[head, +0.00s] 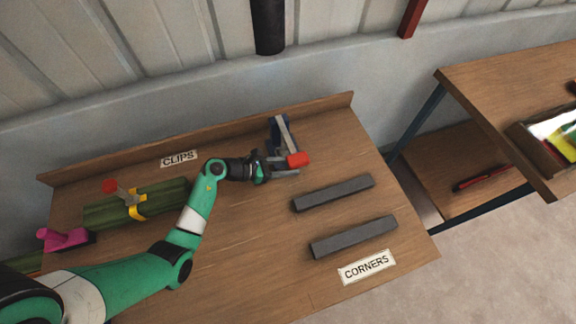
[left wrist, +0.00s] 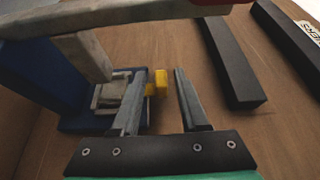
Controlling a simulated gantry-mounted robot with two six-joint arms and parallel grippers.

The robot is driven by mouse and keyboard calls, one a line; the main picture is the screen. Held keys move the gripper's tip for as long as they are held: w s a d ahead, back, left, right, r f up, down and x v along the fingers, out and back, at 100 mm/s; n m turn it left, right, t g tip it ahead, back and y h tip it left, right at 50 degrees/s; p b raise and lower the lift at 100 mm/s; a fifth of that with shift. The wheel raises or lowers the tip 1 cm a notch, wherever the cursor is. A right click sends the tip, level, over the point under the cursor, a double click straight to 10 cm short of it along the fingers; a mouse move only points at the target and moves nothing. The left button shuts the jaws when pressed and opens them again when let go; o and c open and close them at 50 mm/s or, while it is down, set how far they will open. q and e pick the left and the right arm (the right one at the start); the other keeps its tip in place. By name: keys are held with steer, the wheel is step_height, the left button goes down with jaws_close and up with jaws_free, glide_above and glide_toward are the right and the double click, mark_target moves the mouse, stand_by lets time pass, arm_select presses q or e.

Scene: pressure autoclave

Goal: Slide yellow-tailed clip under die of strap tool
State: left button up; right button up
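The strap tool (head: 281,134) stands at the back right of the table, with a blue body, a grey lever and a red handle end (head: 298,160). In the left wrist view its blue body (left wrist: 38,85) fills the left side. The clip's yellow tail (left wrist: 156,83) shows beside the tool's grey metal parts (left wrist: 112,92); the rest of the clip is hard to make out. My left gripper (left wrist: 160,75) is open, its fingers on either side of the yellow tail. The tail is close to the left finger, with a gap to the right finger; contact cannot be told.
Two dark bars (head: 334,193) (head: 354,237) lie right of centre, near the CORNERS label (head: 367,266). A green bundle (head: 165,199) with a yellow band and a magenta tool (head: 64,238) are at left. A raised rim (head: 240,124) runs along the back. The table's middle is bare.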

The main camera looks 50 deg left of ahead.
arm_select(q)
steer(key=shift+o, duration=0.4)
steer(key=shift+s+a+r, duration=0.15)
steer(key=shift+s+r, duration=0.1)
steer(key=p+v, duration=0.3)
steer(key=v, duration=0.8)
steer(key=shift+p, duration=0.35)
steer(key=shift+f, duration=0.15)
